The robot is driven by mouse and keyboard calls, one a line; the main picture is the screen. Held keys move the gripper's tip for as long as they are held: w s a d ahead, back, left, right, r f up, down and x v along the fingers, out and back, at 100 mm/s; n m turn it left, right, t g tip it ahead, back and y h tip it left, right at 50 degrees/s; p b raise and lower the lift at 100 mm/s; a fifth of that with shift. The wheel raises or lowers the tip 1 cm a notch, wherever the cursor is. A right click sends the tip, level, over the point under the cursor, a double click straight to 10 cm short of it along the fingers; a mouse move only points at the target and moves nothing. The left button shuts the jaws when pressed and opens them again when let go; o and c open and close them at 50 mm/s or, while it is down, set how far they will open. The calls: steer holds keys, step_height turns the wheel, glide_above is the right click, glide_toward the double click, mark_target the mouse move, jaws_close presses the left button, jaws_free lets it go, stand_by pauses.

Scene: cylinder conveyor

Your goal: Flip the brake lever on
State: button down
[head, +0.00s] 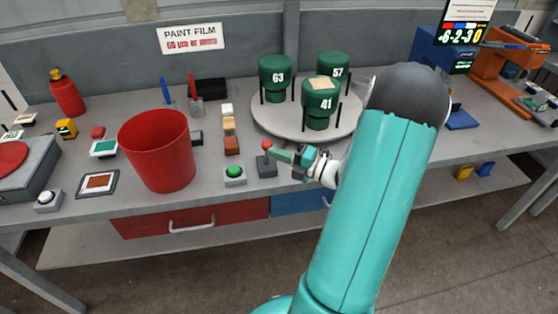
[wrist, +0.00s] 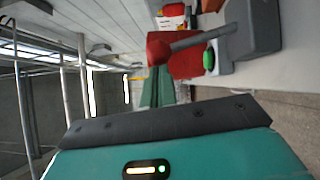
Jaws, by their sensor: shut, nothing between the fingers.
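The brake lever has a red knob (head: 266,145) on a short stem above a dark grey base (head: 267,167), near the bench's front edge. In the head view the stem looks nearly upright. My gripper (head: 275,154) is shut and empty, its green fingers just right of the knob and pointing left. In the wrist view the red knob (wrist: 160,48), grey stem (wrist: 187,42) and base (wrist: 252,25) lie just beyond my green fingertips (wrist: 157,72). I cannot tell whether the fingers touch the knob.
A green button (head: 235,171) sits left of the lever. A red bucket (head: 157,150) stands farther left. Behind the lever is a round turntable (head: 280,128) with several green cylinders (head: 319,103). Small blocks (head: 231,145) lie left of it.

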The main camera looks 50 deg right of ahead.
steer(key=w+d+r+m+g, duration=0.1)
steer(key=w+d+r+m, duration=0.1)
steer(key=w+d, duration=0.2)
steer(key=shift+w+m+g+h, duration=0.3)
steer(key=shift+w+g, duration=0.1)
steer(key=shift+w, duration=0.7)
steer(key=shift+w+d, duration=0.1)
steer(key=shift+d, duration=0.1)
